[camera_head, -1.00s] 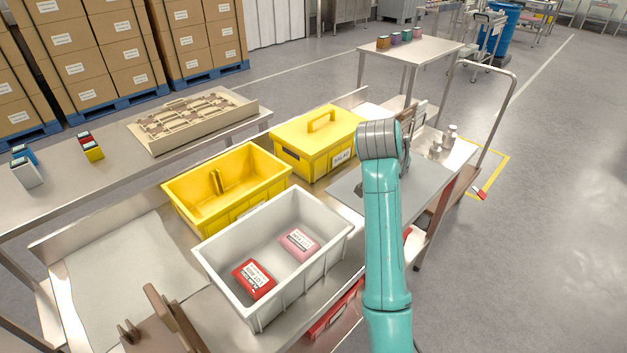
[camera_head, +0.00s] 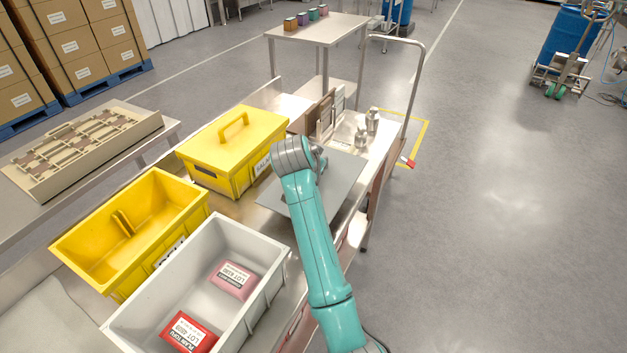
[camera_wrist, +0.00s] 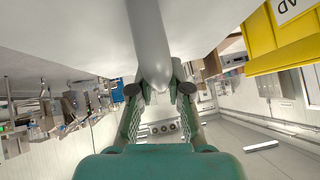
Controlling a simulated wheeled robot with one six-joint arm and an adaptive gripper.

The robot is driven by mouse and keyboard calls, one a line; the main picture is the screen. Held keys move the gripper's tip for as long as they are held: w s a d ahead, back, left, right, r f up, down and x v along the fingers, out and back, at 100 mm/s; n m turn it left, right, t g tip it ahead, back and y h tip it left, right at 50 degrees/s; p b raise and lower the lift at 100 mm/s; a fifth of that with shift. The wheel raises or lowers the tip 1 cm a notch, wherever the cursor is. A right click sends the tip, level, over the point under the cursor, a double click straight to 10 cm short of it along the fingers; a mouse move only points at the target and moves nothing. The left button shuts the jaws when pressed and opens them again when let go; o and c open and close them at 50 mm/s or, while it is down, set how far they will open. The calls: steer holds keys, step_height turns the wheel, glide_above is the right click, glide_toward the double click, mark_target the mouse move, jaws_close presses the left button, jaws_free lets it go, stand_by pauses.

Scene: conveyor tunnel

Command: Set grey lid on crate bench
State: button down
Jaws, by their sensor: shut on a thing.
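The grey lid (camera_head: 340,190) is a flat grey plate at the right part of the bench (camera_head: 245,212), beside the yellow lidded crate. My gripper (camera_wrist: 158,90) is shut on a grey rounded grip of the lid (camera_wrist: 150,45) in the wrist view. My arm hides most of the gripper in the head view. The lid looks level; I cannot tell whether it touches the surface below. The open grey crate (camera_head: 262,247) stands in front on the bench, with a red packet (camera_head: 188,333) and a pink packet (camera_head: 233,280) inside.
An open yellow crate (camera_head: 165,262) and a yellow lidded crate (camera_head: 215,150) stand left of the lid. Metal bottles (camera_head: 367,128) and upright brown and grey plates (camera_head: 325,115) are just behind it. A trolley handle (camera_head: 415,85) rises at right. Open floor lies further right.

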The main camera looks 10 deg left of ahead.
steer(key=shift+f, duration=2.4)
steer(key=shift+f, duration=0.15)
steer(key=c, duration=1.1)
jaws_free()
steer(key=v, duration=1.2)
